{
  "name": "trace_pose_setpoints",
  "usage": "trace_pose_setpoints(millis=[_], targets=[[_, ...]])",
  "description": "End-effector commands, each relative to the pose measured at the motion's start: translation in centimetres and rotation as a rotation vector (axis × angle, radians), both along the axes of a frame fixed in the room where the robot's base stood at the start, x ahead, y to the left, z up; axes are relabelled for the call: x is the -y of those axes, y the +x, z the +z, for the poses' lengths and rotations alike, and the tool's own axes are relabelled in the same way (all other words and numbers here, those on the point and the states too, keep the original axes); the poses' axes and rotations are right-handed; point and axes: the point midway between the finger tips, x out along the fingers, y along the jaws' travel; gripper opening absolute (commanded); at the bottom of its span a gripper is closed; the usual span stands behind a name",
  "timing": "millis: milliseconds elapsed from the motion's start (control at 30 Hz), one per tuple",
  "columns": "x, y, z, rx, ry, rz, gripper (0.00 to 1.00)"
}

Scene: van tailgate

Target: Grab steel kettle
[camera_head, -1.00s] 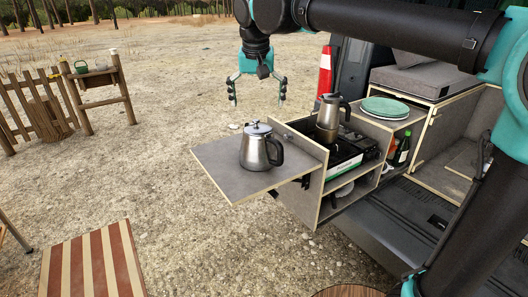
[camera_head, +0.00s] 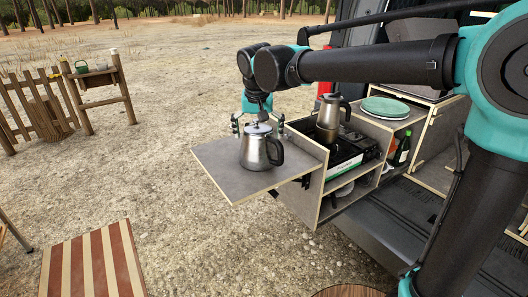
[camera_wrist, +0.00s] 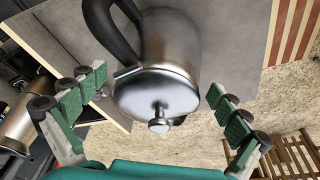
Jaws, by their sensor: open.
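The steel kettle (camera_head: 261,150) stands upright on the grey fold-out shelf (camera_head: 222,177), its dark handle to the right in the head view. My gripper (camera_head: 258,125) is just behind and above the kettle, its fingers showing on either side of the lid. In the wrist view the kettle (camera_wrist: 168,50) lies ahead, its lid and knob facing the camera and its black handle at upper left. My gripper (camera_wrist: 158,100) is open, with green finger pads left and right of the kettle. The pads appear apart from its body.
A moka-type pot (camera_head: 328,114) stands on the stove (camera_head: 343,150) to the right. A green plate stack (camera_head: 385,107) and a dark bottle (camera_head: 402,151) are further right. The wooden partition (camera_head: 309,148) rises beside the shelf. A striped seat (camera_head: 93,264) is at lower left.

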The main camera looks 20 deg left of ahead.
Motion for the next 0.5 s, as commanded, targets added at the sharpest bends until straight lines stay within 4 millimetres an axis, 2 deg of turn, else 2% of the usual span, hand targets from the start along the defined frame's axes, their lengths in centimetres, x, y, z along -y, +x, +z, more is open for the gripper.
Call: trace_pose_setpoints(millis=[200, 500], targets=[[-0.01, 0.01, -0.05, 0.0, 0.0, 0.0, 0.99], [-0.02, 0.0, -0.04, 0.0, 0.0, 0.0, 0.61]])
